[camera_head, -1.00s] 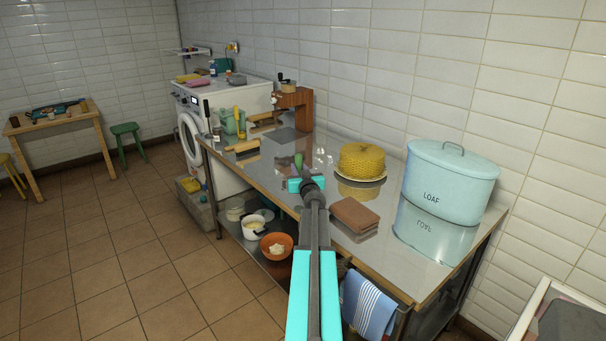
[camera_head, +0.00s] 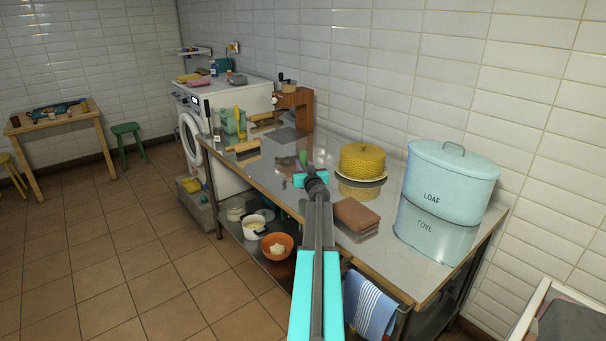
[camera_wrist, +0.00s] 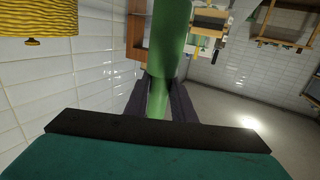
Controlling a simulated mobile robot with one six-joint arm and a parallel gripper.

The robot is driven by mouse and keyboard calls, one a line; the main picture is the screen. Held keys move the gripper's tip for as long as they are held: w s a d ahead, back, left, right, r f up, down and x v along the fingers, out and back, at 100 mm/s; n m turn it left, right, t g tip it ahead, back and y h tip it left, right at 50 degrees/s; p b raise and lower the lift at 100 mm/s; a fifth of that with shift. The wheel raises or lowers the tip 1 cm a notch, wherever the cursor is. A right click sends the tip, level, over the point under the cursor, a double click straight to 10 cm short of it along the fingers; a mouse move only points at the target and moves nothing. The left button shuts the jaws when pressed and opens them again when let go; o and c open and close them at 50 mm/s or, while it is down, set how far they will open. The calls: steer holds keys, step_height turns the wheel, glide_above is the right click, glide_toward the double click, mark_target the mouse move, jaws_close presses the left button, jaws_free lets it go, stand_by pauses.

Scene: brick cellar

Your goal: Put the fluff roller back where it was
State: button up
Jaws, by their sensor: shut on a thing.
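My gripper (camera_head: 307,172) is shut on a green, rod-like thing (camera_head: 303,158), which I take to be the fluff roller. It is held over the steel-topped table, in front of the yellow cake cover. In the wrist view the green roller (camera_wrist: 170,35) stands between my dark fingers (camera_wrist: 163,92) and runs out of the top of the picture. Only its smooth green part shows; I cannot tell its full shape.
The steel table (camera_head: 275,183) bears a yellow cover (camera_head: 362,161), a brown folded cloth (camera_head: 356,214), a pale blue loaf tin (camera_head: 450,180), a rolling pin (camera_head: 243,146) and a wooden machine (camera_head: 297,106). A white washing machine (camera_head: 228,98) stands beyond. A striped towel (camera_head: 370,303) hangs in front.

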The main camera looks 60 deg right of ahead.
steer(key=shift+f+b, duration=0.5)
steer(key=shift+f, duration=1.2)
steer(key=shift+f, duration=0.2)
steer(key=o, duration=0.9)
steer(key=shift+a+r, duration=0.1)
steer(key=shift+r, duration=0.1)
steer(key=shift+v, duration=6)
steer(key=shift+f, duration=0.1)
